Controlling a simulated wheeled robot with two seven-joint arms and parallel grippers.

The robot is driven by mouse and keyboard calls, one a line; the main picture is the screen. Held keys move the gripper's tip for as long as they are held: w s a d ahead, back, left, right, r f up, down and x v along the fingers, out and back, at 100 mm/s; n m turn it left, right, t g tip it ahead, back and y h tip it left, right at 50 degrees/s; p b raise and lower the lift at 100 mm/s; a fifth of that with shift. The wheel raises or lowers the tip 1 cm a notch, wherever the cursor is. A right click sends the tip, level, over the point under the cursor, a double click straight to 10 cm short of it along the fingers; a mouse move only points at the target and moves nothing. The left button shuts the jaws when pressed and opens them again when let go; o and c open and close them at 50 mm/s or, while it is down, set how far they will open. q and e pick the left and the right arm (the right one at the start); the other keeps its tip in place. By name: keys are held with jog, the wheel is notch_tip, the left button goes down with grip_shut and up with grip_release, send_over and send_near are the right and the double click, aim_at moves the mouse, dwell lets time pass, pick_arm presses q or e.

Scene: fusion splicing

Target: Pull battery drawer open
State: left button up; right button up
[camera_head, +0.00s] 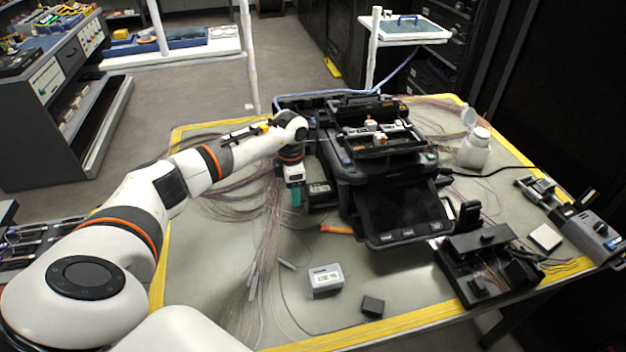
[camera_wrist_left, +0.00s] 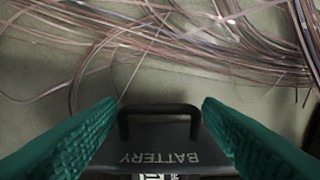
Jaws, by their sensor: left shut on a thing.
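The black fusion splicer (camera_head: 400,205) stands on the table with its screen tilted toward the front. The battery drawer (camera_head: 321,190) shows as a dark block at the splicer's left side, but how far it stands out is hard to tell. In the left wrist view the drawer's front (camera_wrist_left: 160,135) is dark, lettered BATTERY, with a black U-shaped handle (camera_wrist_left: 160,108). My left gripper (camera_head: 297,195) is at the drawer. In the left wrist view its teal fingers (camera_wrist_left: 160,112) are on either side of the handle, shut on it. My right gripper is not in view.
Loose fibre strands (camera_head: 250,210) spread over the table left of the splicer. A grey box with a display (camera_head: 326,280), a small dark block (camera_head: 373,306) and an orange stick (camera_head: 337,229) lie in front. A black fixture (camera_head: 490,265) and a white bottle (camera_head: 475,150) are to the right.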

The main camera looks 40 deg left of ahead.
pick_arm(q)
jog(key=shift+s+a+r, duration=0.15)
jog(key=shift+s+a, duration=0.15)
jog(key=shift+a, duration=0.2)
jog(key=shift+w, duration=0.1)
jog(key=o, duration=1.1)
jog(key=shift+o, duration=0.2)
notch_tip(320, 180, up, 12)
jog(key=b, duration=0.1)
jog(key=shift+b, duration=0.4)
